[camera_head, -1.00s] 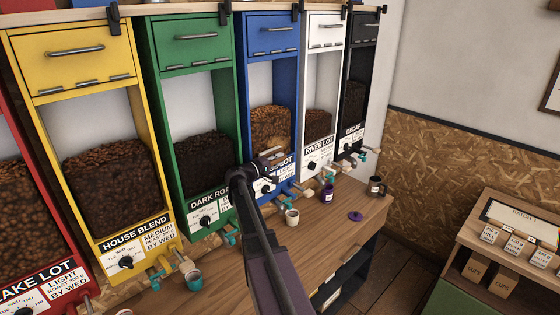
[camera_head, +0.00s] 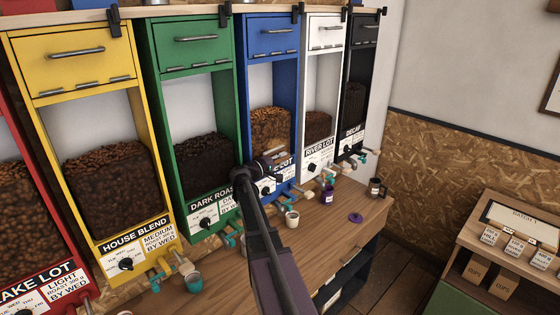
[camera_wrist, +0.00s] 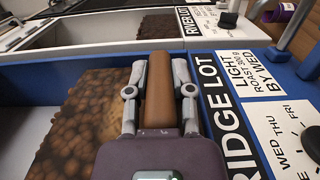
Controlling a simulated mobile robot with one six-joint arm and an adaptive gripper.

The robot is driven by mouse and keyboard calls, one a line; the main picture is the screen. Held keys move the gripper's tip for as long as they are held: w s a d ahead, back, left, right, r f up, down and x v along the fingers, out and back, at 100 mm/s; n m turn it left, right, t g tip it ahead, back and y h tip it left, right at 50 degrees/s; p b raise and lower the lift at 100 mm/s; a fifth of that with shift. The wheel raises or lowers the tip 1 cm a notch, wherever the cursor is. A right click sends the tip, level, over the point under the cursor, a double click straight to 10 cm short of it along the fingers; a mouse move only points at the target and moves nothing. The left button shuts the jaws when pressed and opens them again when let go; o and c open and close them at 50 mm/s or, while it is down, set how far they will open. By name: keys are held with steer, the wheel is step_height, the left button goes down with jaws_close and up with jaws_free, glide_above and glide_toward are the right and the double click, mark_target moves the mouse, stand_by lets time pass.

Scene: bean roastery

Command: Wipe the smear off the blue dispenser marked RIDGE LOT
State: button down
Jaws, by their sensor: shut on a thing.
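The blue dispenser (camera_head: 271,80) stands between the green and white ones. In the wrist view its RIDGE LOT label (camera_wrist: 222,120) is right of my gripper. Its bean window (camera_wrist: 95,125) shows tan and brown tones on the left; I cannot clearly tell smear from beans there. My gripper (camera_head: 278,158) is at the front of this dispenser, by the window's lower part. In the wrist view, my gripper (camera_wrist: 159,98) is shut on a brown block (camera_wrist: 159,95), which lies over the window beside the label. Whether the block touches the surface is unclear.
The green dispenser (camera_head: 189,72) and white dispenser (camera_head: 324,75) flank the blue one closely. Taps stick out below the dispensers.

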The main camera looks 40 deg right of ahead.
steer(key=shift+d, duration=0.65)
steer(key=shift+w+d, duration=0.15)
steer(key=shift+d, duration=0.75)
steer(key=shift+w+d, duration=0.15)
steer(key=shift+d, duration=0.75)
steer(key=shift+d, duration=0.1)
